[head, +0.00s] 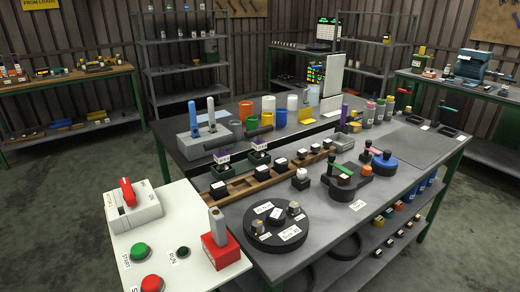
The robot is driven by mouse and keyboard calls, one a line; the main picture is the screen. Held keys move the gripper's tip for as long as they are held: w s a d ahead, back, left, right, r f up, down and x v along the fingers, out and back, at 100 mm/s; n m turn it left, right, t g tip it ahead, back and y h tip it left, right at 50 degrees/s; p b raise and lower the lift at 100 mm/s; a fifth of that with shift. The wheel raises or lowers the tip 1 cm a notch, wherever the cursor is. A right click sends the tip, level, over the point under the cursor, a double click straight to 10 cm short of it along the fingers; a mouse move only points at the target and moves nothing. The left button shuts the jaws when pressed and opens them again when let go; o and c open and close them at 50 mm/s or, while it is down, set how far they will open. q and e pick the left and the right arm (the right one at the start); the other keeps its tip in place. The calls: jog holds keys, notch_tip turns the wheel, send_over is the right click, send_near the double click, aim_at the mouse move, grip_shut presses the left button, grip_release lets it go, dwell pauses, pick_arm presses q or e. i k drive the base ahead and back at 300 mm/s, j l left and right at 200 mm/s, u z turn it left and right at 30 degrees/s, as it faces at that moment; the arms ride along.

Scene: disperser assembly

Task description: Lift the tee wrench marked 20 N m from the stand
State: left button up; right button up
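Two tools with crossbar handles stand at the far right end of the grey table: one with a red bar (403,91) and one with a teal bar (448,109). They look like tee wrenches in dark holders, with small white labels nearby. The print is too small to read, so I cannot tell which is marked 20 N m. Neither of my grippers is in view, and nothing is seen touching these tools.
A black round plate (260,238) with labelled parts and a wooden rack (240,186) lie nearer. A black fixture (348,185) with green and red handles stands mid-table. Coloured cups (279,118) and bottles (379,111) stand behind. A white control panel (150,240) is at front left.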

aim_at(258, 145)
jog(key=i+j+z, duration=0.2)
jog(key=j+z, duration=0.2)
jog(key=j, duration=0.25)
jog(key=i+j+z, duration=0.1)
jog(key=j+z, duration=0.35)
jog(key=j, duration=0.2)
jog(key=j+z, duration=0.4)
jog(key=j, duration=0.25)
